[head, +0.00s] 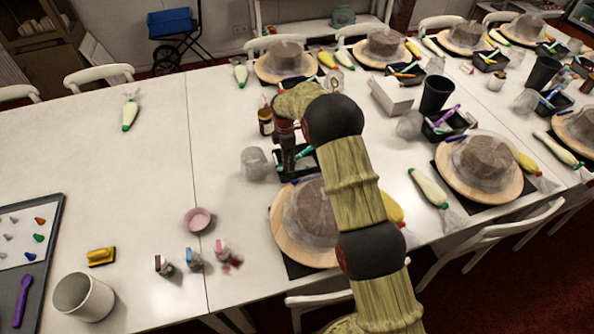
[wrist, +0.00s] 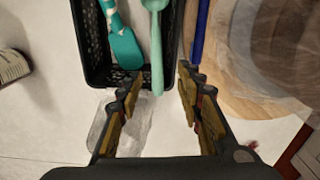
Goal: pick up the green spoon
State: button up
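The green spoon (wrist: 156,50) is pale mint green and lies in a black basket (wrist: 96,70) in the wrist view. Its handle end reaches over the basket's near rim, between my two fingers. My gripper (wrist: 159,88) is open and empty, with one finger on each side of the handle, not seen touching it. A teal spatula (wrist: 124,48) lies left of the spoon in the basket. In the head view, my gripper (head: 288,165) is over the basket (head: 284,178), and my arm hides much of it; I cannot pick out the spoon there.
A blue-handled tool (wrist: 200,32) lies just right of the basket, by a wooden turntable (wrist: 226,95) with a wrapped cake.

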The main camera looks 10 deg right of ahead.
aim_at(296, 170)
notch_tip(296, 170, down, 4)
jog(key=shift+w+r, duration=0.15)
jog(key=shift+r, duration=0.05)
jog(key=shift+s+f+b, duration=0.2)
jog(key=shift+f+b, duration=0.1)
jog(key=shift+f, duration=0.15)
jog(key=shift+w+f, duration=0.2)
jog(key=shift+w, duration=0.05)
jog(key=shift+r, duration=0.2)
jog(key=shift+c, duration=0.8)
jog(key=shift+s, duration=0.1)
jog(key=c, duration=0.6)
